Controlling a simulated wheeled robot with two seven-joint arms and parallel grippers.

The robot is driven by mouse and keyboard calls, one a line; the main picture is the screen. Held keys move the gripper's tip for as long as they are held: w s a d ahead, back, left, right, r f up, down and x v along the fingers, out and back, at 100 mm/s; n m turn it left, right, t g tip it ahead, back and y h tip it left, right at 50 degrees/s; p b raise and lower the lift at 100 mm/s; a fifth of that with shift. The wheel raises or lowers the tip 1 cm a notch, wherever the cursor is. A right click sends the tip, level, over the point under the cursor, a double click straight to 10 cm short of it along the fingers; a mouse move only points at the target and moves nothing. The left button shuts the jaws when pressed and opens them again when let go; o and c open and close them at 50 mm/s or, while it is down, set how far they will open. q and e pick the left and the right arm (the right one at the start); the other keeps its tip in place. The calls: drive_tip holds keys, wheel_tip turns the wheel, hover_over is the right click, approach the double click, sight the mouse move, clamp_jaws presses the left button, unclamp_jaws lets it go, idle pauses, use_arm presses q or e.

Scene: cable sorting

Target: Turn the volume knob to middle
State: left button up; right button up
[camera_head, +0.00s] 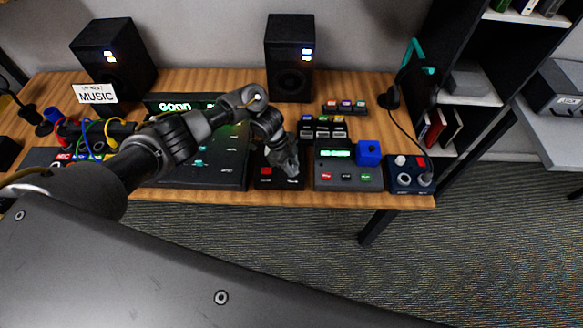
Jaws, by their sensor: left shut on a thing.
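My left gripper (290,168) reaches in from the left and points down onto a small black box (265,184) at the table's front edge. A red button (266,171) shows on that box just left of the fingers. The gripper is shut on what appears to be the volume knob on this box. The knob is hidden by the fingers, so I cannot tell which way it points. My right gripper is not in view.
A grey box with several buttons (346,184) stands close to the right of the gripper. Further right are a blue cube (368,153) and a dark blue box with dials (409,187). A wide black console (200,175) lies left. Two black speakers (290,60) stand behind.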

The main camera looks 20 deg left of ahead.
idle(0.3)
use_arm(q)
drive_tip(key=o, duration=1)
drive_tip(key=shift+c, duration=0.2)
drive_tip(key=v, duration=1)
drive_tip(key=shift+r, duration=0.4)
drive_tip(key=shift+w+f, duration=0.1)
